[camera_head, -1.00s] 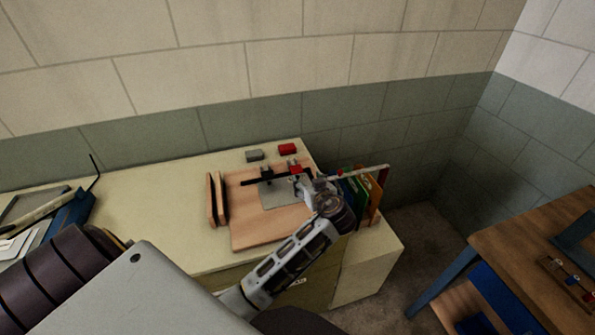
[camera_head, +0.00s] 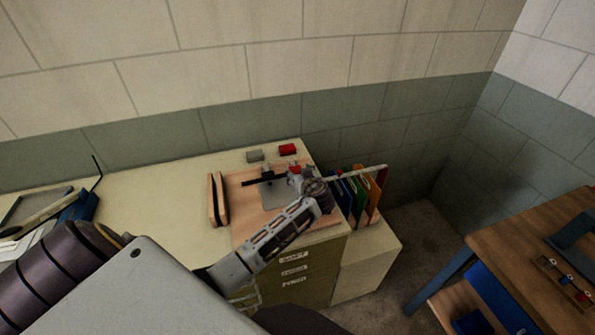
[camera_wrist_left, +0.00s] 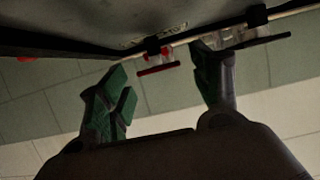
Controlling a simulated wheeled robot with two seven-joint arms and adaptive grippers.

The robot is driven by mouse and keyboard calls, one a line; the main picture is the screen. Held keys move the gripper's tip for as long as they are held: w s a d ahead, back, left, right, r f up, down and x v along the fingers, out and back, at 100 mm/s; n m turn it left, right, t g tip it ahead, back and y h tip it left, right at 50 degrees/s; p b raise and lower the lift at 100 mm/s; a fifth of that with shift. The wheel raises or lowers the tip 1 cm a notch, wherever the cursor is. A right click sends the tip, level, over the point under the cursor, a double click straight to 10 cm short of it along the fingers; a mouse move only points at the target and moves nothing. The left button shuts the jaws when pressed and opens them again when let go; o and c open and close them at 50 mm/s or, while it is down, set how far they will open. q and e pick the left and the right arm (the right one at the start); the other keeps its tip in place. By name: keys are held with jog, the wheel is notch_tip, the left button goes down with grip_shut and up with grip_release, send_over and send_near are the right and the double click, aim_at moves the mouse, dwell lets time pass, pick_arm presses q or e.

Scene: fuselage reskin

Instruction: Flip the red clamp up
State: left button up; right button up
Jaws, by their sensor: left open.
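The red clamp (camera_head: 294,169) sits at the right end of a dark bar (camera_head: 256,181) on a wooden board (camera_head: 247,228), partly hidden by my left gripper (camera_head: 306,180). A grey plate (camera_head: 273,196) lies on the board. In the left wrist view my left gripper (camera_wrist_left: 160,68) is open, with green-padded fingers apart. A red handle (camera_wrist_left: 157,70) shows in the gap between the fingertips, below a rail; I cannot tell whether a finger touches it. A second clamp with a dark handle (camera_wrist_left: 262,42) is right of the right finger. My right gripper is not in view.
A red block (camera_head: 287,149) and a grey block (camera_head: 255,156) lie behind the board. Upright wooden pieces (camera_head: 217,200) stand at its left, coloured folders (camera_head: 362,190) at its right. A wooden table (camera_head: 510,240) stands at right.

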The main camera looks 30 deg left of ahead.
pick_arm(q)
jog(key=shift+x, duration=0.8)
jog(key=shift+a, duration=0.1)
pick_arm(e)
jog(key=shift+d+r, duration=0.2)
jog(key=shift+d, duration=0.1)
pick_arm(q)
grip_shut()
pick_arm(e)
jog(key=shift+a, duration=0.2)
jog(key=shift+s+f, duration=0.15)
pick_arm(q)
jog(key=shift+w, duration=0.1)
jog(key=shift+r+b, duration=0.1)
jog(key=shift+b, duration=0.2)
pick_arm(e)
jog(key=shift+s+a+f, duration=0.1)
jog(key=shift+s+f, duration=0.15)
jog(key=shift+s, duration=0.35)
